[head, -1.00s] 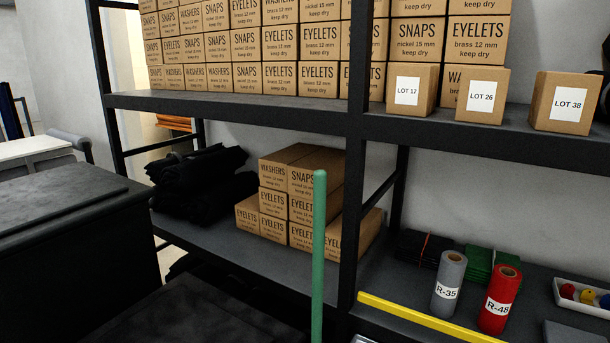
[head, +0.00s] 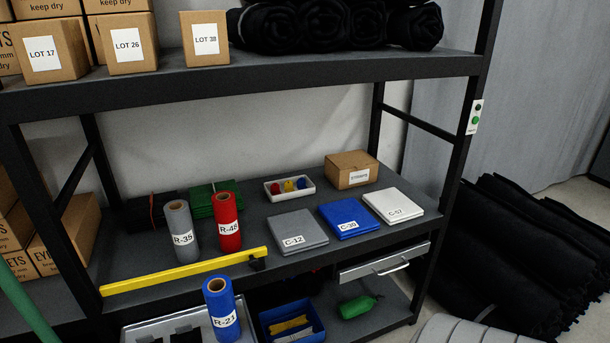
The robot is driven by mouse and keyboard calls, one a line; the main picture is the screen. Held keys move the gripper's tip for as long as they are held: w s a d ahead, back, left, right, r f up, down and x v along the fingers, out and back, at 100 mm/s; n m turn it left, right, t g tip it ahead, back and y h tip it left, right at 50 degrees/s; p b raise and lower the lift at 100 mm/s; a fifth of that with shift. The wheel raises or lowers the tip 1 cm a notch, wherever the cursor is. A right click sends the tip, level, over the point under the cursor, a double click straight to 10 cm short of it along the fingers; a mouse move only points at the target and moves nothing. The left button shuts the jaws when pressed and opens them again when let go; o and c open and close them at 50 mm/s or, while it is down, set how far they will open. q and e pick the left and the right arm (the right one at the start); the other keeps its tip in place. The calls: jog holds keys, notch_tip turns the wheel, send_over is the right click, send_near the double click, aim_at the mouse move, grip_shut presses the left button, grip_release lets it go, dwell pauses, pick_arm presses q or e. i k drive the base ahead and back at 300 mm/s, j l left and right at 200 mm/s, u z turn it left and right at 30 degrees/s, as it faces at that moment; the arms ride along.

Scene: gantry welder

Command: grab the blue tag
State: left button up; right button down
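A small white tray (head: 290,196) stands on the middle shelf, toward the back. It holds a red piece (head: 277,188), a yellow piece (head: 289,185) and a small blue piece (head: 301,183) at its right end. The blue piece may be the blue tag, but it is too small to be sure. No other clear blue tag shows. Neither of my grippers is in view.
Rolls R-35 (head: 181,230) and R-48 (head: 228,222) stand left of the tray. Folded sheets, grey (head: 298,229), blue (head: 349,217) and white (head: 393,203), lie in front and right. A yellow bar (head: 185,270) runs along the front edge. Blue roll R-21 (head: 221,308) stands lower.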

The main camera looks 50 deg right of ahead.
aim_at(300, 182)
jog(key=z, duration=1.6)
